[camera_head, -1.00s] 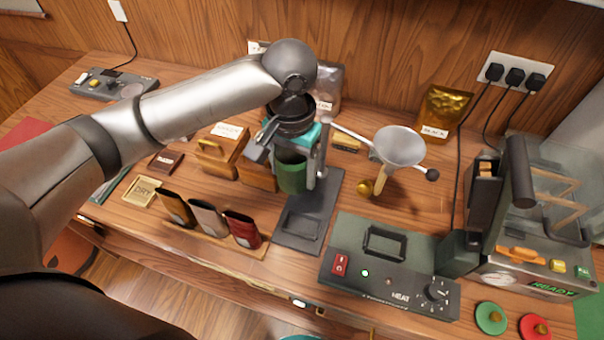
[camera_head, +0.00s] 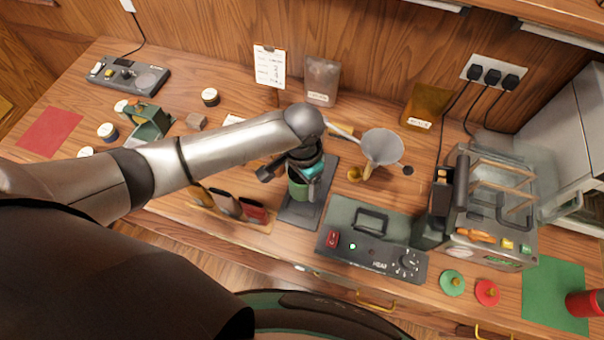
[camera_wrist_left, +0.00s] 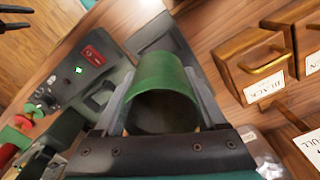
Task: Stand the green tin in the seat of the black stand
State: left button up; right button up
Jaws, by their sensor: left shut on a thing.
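The green tin (camera_head: 299,190) is between the fingers of my left gripper (camera_head: 306,174), which is shut on it. In the left wrist view the tin (camera_wrist_left: 165,75) lies between both fingers and its hollow end faces the camera. In the head view the tin looks about upright over the black stand (camera_head: 298,217), at the back of its dark base plate. The seat is partly hidden by the tin and gripper, and I cannot tell whether the tin touches the stand. My right gripper is not in view.
Several pouches in a wooden rack (camera_head: 227,204) stand left of the stand. A sealer with a HEAT dial (camera_head: 370,252) is close on the right. A grey funnel (camera_head: 382,146) is behind right, and wooden drawer boxes (camera_wrist_left: 252,62) show in the wrist view.

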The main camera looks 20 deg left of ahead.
pick_arm(q)
jog(key=shift+f+b, duration=0.55)
jog(key=shift+f, duration=0.45)
notch_tip(320, 180, down, 4)
jog(key=b, duration=0.4)
jog(key=shift+r, duration=0.1)
jog(key=shift+f+b, duration=0.3)
jog(key=shift+f, duration=1.05)
jog(key=shift+s+f+p, duration=0.1)
jog(key=shift+f+p, duration=0.05)
jog(key=shift+p, duration=0.15)
jog(key=o, duration=1.4)
jog(key=shift+c, duration=0.2)
notch_tip(320, 180, up, 15)
jog(key=shift+r+p, duration=0.15)
jog(key=shift+p, duration=0.7)
